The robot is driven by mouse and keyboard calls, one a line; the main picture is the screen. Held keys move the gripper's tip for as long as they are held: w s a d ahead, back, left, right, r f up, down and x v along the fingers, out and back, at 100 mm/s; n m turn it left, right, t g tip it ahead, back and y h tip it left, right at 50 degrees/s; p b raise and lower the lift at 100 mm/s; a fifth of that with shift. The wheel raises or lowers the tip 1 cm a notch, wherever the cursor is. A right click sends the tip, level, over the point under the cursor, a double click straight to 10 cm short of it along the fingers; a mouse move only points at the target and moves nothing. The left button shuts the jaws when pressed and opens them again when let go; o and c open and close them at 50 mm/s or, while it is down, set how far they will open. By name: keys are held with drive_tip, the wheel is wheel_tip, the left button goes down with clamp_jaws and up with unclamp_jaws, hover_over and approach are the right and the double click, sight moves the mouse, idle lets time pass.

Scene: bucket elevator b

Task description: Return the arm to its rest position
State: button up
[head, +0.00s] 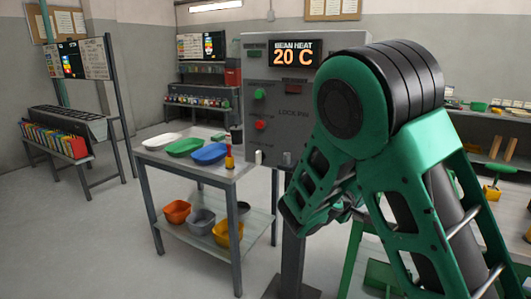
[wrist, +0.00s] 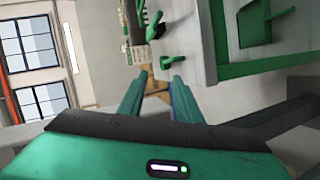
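My green and black arm fills the right half of the head view. It is bent at a large rounded joint, and its forearm runs down and left in front of the grey control panel (head: 285,95). My gripper is not clearly visible there. In the wrist view, my gripper (wrist: 160,82) shows two green fingers standing apart with a gap between them. I see nothing held in the gap. The wrist view is tilted sideways.
A grey cart (head: 190,168) stands left of my arm, with a white tray (head: 161,140), green tray (head: 185,147) and blue tray (head: 209,154) on top. A workbench (head: 490,118) is behind right. Floor at left front (head: 90,250) is clear.

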drive_tip(key=s+d+f+m+g+y, duration=0.15)
drive_tip(key=s+d+m+g, duration=0.25)
drive_tip(key=s+d, duration=0.45)
drive_tip(key=s+d+f+m+g+y, duration=0.1)
drive_tip(key=s+d+m+g+y, duration=0.3)
drive_tip(key=s, duration=0.7)
drive_tip(key=s+a+r+m+y, duration=0.1)
drive_tip(key=s+a+m+y, duration=0.1)
drive_tip(key=s, duration=0.9)
drive_tip(key=s+a+r+m+g+y, duration=0.1)
drive_tip(key=s+a+m+y, duration=0.1)
drive_tip(key=s, duration=0.9)
drive_tip(key=shift+a+r+g+y, duration=0.2)
drive_tip(key=shift+a+g+y, duration=0.1)
drive_tip(key=shift+a+y, duration=0.55)
drive_tip(key=shift+w+f, duration=0.25)
drive_tip(key=shift+w, duration=0.3)
